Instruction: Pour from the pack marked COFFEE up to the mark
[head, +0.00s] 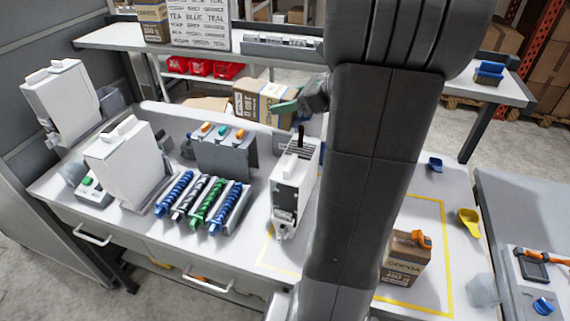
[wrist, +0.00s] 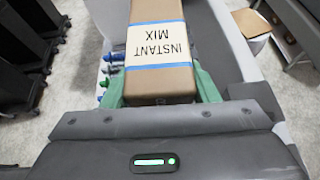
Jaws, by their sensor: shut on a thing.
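My gripper (head: 298,104) has green fingers and is shut on a brown pack (wrist: 160,50). The wrist view shows the pack between the fingers, with a white label reading INSTANT MIX and a blue edge band. In the head view the same pack (head: 257,98) is raised above the back of the bench, its print partly legible. I cannot read COFFEE on any pack. A brown pack marked COCOA (head: 405,257) with an orange clip stands at the right. A clear cup (head: 483,291) stands at the lower right; no fill mark can be made out on it.
White dispensers (head: 125,165) stand at the left, another white unit (head: 292,190) mid-bench. Several coloured augers (head: 212,203) lie between them. A yellow scoop (head: 468,221) lies at the right. My arm hides the bench's middle.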

